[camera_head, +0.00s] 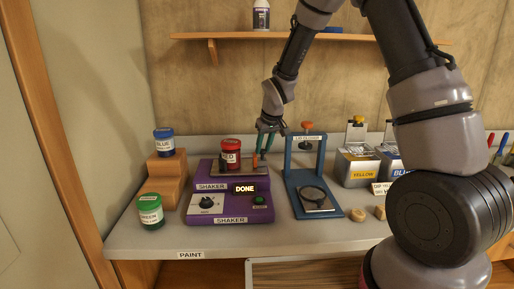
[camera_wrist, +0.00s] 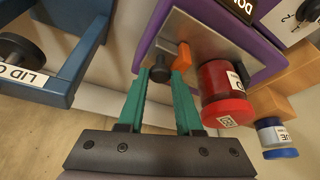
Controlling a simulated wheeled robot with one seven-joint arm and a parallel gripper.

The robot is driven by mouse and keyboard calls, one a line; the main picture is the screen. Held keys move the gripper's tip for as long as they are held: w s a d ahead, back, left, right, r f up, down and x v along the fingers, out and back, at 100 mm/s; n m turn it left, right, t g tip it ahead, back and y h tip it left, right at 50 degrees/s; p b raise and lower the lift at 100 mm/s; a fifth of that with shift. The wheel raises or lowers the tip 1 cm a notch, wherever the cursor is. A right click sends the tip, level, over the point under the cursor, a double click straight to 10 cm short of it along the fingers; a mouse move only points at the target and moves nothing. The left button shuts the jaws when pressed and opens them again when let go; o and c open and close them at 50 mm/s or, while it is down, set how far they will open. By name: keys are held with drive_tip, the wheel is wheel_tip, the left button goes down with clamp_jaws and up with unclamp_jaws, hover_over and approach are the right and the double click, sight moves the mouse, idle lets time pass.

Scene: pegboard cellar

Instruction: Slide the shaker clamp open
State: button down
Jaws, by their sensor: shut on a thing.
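The purple shaker (camera_head: 230,208) stands on the bench and its display reads "DONE". A red can (camera_head: 232,153) labelled RED stands on its metal platform, and it also shows in the wrist view (camera_wrist: 222,88). An orange clamp piece (camera_head: 255,160) stands on the platform at the can's right, next to a dark round knob (camera_wrist: 160,68) in the wrist view. My gripper (camera_head: 263,148) is at the platform's right end. In the wrist view its green fingers (camera_wrist: 162,78) are around the dark knob, with the orange piece (camera_wrist: 184,56) just beyond. The tips' exact contact is partly hidden.
A blue lid press (camera_head: 305,175) stands close on the right. Yellow (camera_head: 361,168) and blue containers are further right. A blue-lidded jar (camera_head: 164,142) stands on wooden steps (camera_head: 168,178) at left, with a green-lidded jar (camera_head: 150,212) in front. A shelf (camera_head: 300,38) hangs above.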

drive_tip(key=c, duration=0.9)
unclamp_jaws()
drive_tip(key=shift+o, duration=0.2)
drive_tip(key=shift+r, duration=0.1)
drive_tip(key=v, duration=1)
drive_tip(key=shift+s+r, duration=0.25)
drive_tip(key=s+d+r+m+t, duration=0.2)
drive_tip(key=s+d+r+m, duration=0.3)
drive_tip(key=s+d+r, duration=0.7)
drive_tip(key=s+d+r+m, duration=0.2)
drive_tip(key=s, duration=0.4)
drive_tip(key=s+d+r+m+t, duration=0.1)
drive_tip(key=s+d+r, duration=0.1)
drive_tip(key=s, duration=0.5)
drive_tip(key=shift+r+m, duration=0.4)
drive_tip(key=shift+r, duration=0.1)
